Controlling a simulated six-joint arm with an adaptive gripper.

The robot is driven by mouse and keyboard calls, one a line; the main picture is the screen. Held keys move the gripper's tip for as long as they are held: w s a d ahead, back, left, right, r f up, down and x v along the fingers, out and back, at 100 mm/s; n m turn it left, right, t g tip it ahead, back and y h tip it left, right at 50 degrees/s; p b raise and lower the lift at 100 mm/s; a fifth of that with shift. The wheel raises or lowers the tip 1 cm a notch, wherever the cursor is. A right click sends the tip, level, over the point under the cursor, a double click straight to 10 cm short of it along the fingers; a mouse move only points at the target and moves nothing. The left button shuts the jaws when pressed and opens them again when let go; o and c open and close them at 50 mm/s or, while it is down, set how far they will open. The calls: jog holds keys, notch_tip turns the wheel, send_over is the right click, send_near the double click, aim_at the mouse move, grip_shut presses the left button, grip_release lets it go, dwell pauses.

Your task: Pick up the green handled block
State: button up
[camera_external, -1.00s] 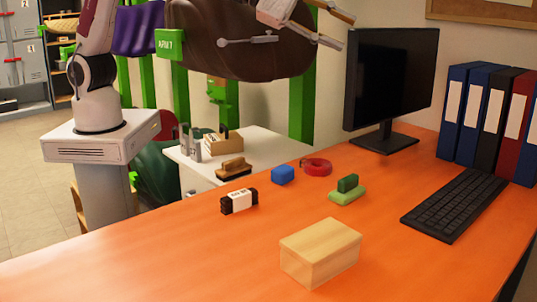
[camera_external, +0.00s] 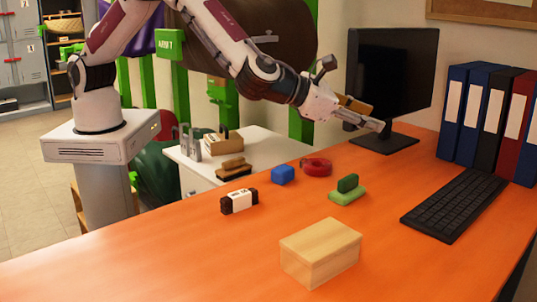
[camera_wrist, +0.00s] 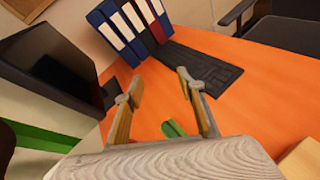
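The green handled block (camera_external: 347,192) is a light green base with a darker green upright handle. It sits on the orange desk, right of the red tape roll, and nothing holds it. In the wrist view part of the green block (camera_wrist: 173,129) shows low between the fingers; the rest is hidden by my gripper body. My gripper (camera_external: 375,118) is above the desk, in front of the monitor, higher than the block and apart from it. In the wrist view my gripper (camera_wrist: 158,84) has its two fingers spread with nothing between the tips.
A red tape roll (camera_external: 317,166), blue block (camera_external: 283,174), black-and-white eraser (camera_external: 239,201) and wooden box (camera_external: 320,252) lie around the block. The monitor (camera_external: 390,85), keyboard (camera_external: 455,205) and binders (camera_external: 487,120) stand to the right. The front left desk (camera_external: 150,255) is clear.

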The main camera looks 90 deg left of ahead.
aim_at(343, 179)
jog(key=s+f+n+g+y, duration=0.1)
jog(key=s+f+n, duration=0.1)
jog(key=f, duration=0.2)
jog(key=s+f+n+g+y, duration=0.1)
jog(key=s+f+n+y, duration=0.1)
jog(key=f, duration=0.3)
jog(key=s+a+f+n+y, duration=0.1)
jog(key=s+f+n, duration=0.1)
jog(key=f, duration=0.3)
jog(key=shift+f+n+g+y, duration=0.25)
jog(key=shift+n+g+y, duration=0.15)
jog(key=shift+n, duration=0.5)
jog(key=shift+s+a+f, duration=0.1)
jog(key=shift+s+f, duration=0.15)
jog(key=shift+f, duration=0.1)
jog(key=shift+x, duration=1.3)
jog(key=shift+w+a+f, duration=1)
jog(key=shift+a+f, duration=0.05)
jog(key=shift+a, duration=0.1)
jog(key=shift+x, duration=0.85)
